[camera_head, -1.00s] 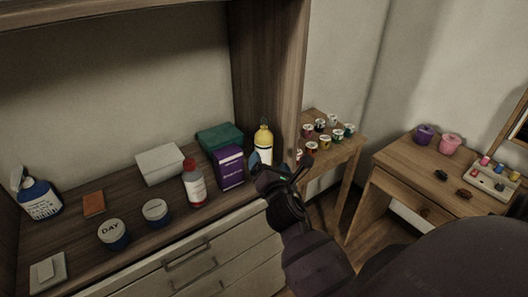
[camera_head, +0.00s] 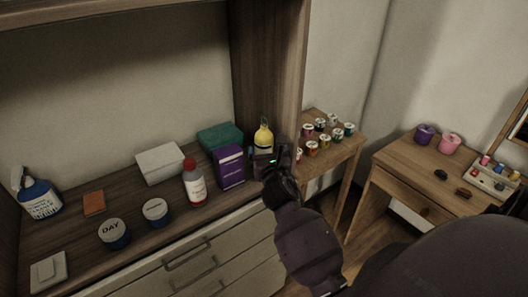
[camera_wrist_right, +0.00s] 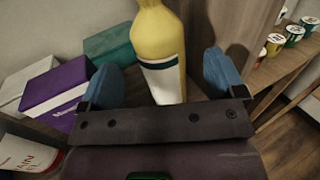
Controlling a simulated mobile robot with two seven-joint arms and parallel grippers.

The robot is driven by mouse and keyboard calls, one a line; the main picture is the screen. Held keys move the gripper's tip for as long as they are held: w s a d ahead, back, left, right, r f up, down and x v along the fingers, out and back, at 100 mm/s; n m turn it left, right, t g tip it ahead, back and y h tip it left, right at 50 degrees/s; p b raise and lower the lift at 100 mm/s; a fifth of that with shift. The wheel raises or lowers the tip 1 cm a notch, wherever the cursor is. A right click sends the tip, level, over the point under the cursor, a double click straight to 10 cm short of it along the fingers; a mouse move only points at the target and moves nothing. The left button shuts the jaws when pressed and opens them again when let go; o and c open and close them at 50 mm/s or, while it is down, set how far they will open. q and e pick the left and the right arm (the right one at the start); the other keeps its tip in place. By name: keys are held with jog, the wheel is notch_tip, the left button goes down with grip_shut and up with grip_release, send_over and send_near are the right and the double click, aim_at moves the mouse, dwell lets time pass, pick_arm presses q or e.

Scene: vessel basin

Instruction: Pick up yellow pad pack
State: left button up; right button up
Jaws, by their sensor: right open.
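A yellow bottle-shaped pack (camera_head: 264,137) with a white label stands upright at the right end of the wooden counter; it is the only clearly yellow pack in view. In the right wrist view the yellow pack (camera_wrist_right: 158,42) rises between two blue fingertips. My right gripper (camera_head: 263,155) is open just in front of it and hides its lower part. The fingers (camera_wrist_right: 161,80) lie on either side of the pack, with gaps showing; I cannot tell whether either touches it. My left gripper is not in view.
A purple box (camera_head: 229,167), a green box (camera_head: 219,137) and a red-capped bottle (camera_head: 194,184) stand left of the pack. A wooden side panel (camera_head: 268,75) rises close behind and right. Several small cups crowd a side table (camera_head: 340,151).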

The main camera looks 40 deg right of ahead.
aim_at(265, 133)
jog(key=shift+x, duration=2.65)
jog(key=c, duration=1)
jog(key=shift+c, duration=0.2)
jog(key=shift+r, duration=0.15)
jog(key=shift+r, duration=0.3)
notch_tip(265, 133, up, 3)
jog(key=shift+s+r+p, duration=0.1)
jog(key=shift+p, duration=0.4)
jog(key=v, duration=1.8)
jog(key=shift+f+b, duration=0.25)
jog(key=shift+b, duration=0.15)
